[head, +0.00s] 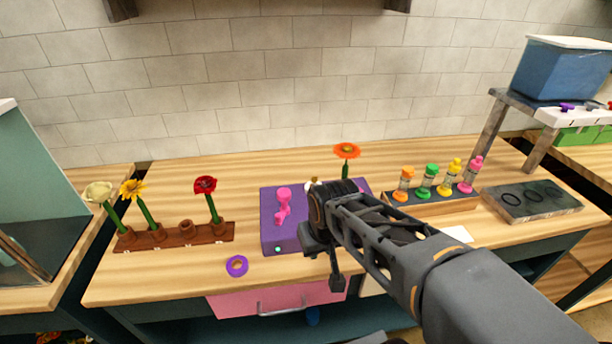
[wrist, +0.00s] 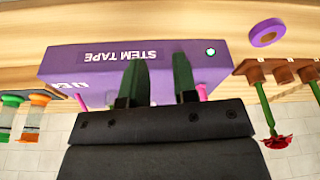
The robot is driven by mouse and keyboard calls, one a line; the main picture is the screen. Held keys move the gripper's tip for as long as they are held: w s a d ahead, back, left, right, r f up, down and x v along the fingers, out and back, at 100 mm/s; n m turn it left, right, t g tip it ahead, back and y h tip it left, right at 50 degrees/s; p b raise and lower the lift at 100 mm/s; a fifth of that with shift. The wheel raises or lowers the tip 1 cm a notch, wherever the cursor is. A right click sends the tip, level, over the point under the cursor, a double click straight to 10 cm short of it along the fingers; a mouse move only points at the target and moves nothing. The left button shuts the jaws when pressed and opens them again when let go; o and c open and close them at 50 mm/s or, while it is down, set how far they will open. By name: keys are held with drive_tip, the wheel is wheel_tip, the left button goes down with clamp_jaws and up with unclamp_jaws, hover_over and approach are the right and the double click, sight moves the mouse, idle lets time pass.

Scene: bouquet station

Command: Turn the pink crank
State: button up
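The pink crank (head: 283,203) stands on top of the purple stem tape box (head: 272,236) in the head view. In the wrist view the box (wrist: 60,62) appears upside down with its "STEM TAPE" label. A small part of the pink crank (wrist: 203,92) shows right of my fingers there; most of it is hidden behind my gripper. My gripper (wrist: 160,70) has its two dark fingers apart, with nothing clearly held between them. In the head view my gripper is right of the crank and hides the box's right part.
A brown rack (head: 190,236) with several flowers stands left of the box. A purple tape ring (head: 237,266) lies in front. A holder (head: 432,206) with coloured bottles and a dark tray (head: 530,202) stand right. An orange flower (head: 346,152) rises behind my arm.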

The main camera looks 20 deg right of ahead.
sight(284, 192)
drive_tip(key=o, duration=0.7)
drive_tip(key=shift+n+g, duration=0.6)
drive_tip(key=shift+g, duration=0.3)
drive_tip(key=w+a+r, duration=0.1)
drive_tip(key=w+r, duration=0.2)
drive_tip(key=w, duration=0.2)
drive_tip(key=w+a+r+p, duration=0.1)
drive_tip(key=w+r, duration=0.2)
drive_tip(key=w, duration=0.2)
drive_tip(key=w+a+r+p, duration=0.1)
drive_tip(key=w+r, duration=0.3)
drive_tip(key=w, duration=0.2)
drive_tip(key=shift+a, duration=0.1)
wheel_tip(284, 192, up, 6)
drive_tip(key=w+g, duration=0.1)
drive_tip(key=shift+n, duration=0.4)
wheel_tip(284, 192, down, 14)
drive_tip(key=shift+w+a+r, duration=0.1)
drive_tip(key=shift+a+r, duration=0.05)
drive_tip(key=shift+r, duration=0.05)
drive_tip(key=shift+c, duration=0.4)
drive_tip(key=c, duration=0.9)
